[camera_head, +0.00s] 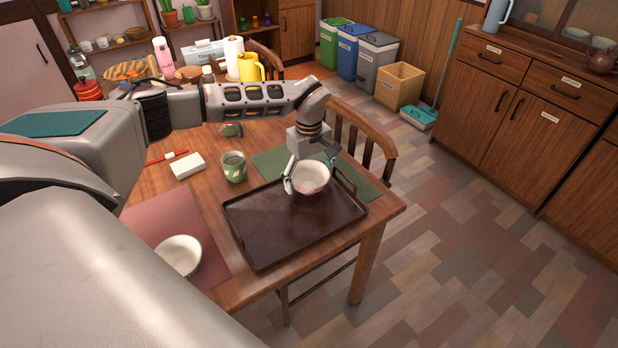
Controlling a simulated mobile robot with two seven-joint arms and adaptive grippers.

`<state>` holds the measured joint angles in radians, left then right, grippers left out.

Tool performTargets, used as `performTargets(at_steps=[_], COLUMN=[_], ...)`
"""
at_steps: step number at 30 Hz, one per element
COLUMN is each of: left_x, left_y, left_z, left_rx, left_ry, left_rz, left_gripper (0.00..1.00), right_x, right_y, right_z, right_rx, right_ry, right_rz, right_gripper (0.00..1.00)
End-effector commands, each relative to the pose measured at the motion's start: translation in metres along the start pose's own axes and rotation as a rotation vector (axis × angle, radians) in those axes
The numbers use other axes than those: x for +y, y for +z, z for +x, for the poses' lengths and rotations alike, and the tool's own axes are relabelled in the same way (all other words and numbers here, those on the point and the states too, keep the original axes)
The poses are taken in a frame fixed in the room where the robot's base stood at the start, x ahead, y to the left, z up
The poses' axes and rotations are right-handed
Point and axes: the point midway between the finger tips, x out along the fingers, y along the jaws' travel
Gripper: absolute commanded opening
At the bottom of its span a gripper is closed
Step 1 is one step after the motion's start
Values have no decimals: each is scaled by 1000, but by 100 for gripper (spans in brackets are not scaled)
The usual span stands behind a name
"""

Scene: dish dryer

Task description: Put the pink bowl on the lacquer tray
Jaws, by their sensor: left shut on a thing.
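The pink bowl (311,177), pale inside with a pinkish outside, is at the far right part of the dark lacquer tray (285,228). My left gripper (312,166) comes down over the bowl from above and is shut on it. I cannot tell whether the bowl's base touches the tray or hangs slightly above it. The tray lies on the wooden table near its front right corner, partly over a green placemat. My right gripper does not show.
A white bowl (179,255) sits on a reddish placemat (160,222) at the left. A green cup (233,166) and a small white block (187,166) stand behind the tray. A wooden chair (362,140) is at the table's far right side. The tray's front is bare.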

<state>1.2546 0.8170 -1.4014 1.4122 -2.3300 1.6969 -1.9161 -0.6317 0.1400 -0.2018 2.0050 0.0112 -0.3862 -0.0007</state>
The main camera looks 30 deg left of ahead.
Motion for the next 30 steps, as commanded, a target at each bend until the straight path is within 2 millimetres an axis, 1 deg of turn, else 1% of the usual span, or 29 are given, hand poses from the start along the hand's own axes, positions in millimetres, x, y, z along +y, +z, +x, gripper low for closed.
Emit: performTargets(at_steps=[2, 3, 4, 5, 14, 17, 20, 25, 30], left_x=[0, 0, 0, 0, 0, 0, 1, 1, 1], left_y=[0, 0, 0, 0, 0, 0, -1, -1, -1], left_z=[2, 2, 2, 2, 2, -2, -14, -48, -83], left_rx=[0, 0, 0, 0, 0, 0, 2, 2, 2], left_ry=[0, -1, -1, -1, -1, 0, 3, 5, 5], left_rz=[0, 0, 0, 0, 0, 0, 0, 1, 0], left_gripper=[54, 89, 97, 98, 98, 98, 98, 98, 98], right_x=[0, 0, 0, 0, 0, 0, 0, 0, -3], right_y=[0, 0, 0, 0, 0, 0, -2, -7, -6], right_z=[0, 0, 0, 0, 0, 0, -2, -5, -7], right_rx=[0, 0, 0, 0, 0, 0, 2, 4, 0], right_ry=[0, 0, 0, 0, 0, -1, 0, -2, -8], right_rz=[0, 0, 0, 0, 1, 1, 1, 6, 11], right_gripper=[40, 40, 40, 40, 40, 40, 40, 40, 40])
